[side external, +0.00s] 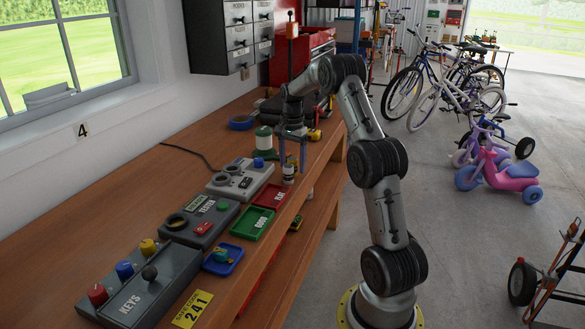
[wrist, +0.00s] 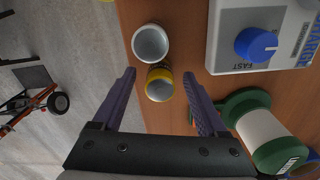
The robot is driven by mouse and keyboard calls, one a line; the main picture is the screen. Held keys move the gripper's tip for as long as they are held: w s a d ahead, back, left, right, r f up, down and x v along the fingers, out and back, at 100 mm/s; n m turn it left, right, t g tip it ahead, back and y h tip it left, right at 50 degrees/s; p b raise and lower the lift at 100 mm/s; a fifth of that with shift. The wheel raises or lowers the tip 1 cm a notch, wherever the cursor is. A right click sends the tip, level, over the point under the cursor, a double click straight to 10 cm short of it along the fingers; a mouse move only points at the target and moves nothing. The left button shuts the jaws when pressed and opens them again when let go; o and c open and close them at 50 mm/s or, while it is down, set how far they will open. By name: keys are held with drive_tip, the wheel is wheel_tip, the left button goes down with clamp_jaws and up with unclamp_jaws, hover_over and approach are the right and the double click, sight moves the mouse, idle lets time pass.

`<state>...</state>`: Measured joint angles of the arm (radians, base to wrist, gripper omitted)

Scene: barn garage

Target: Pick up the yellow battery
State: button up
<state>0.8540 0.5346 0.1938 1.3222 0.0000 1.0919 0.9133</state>
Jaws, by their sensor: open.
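The yellow battery (wrist: 160,84) shows in the wrist view as a short upright cylinder with a yellow rim and a pale grey top, standing near the bench edge. My gripper (wrist: 160,73) is open above it, with a purple finger on each side and gaps visible between fingers and battery. A second grey-white cylinder (wrist: 151,44) stands right beside it, just beyond the fingertips. In the side external view my gripper (side external: 291,168) points down at the bench edge. A small cylinder (side external: 288,172) shows between its fingers; its colour is hard to tell there.
A grey charger box (side external: 240,180) with a blue knob stands close by on the wooden bench (side external: 130,190). A green-and-white spool (side external: 264,139) is behind the gripper. A tester box (side external: 200,219), green tray (side external: 252,223), red tray (side external: 270,197) and keys box (side external: 145,288) lie nearer the camera.

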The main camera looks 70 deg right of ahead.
drive_tip(key=shift+f, duration=0.7)
clamp_jaws()
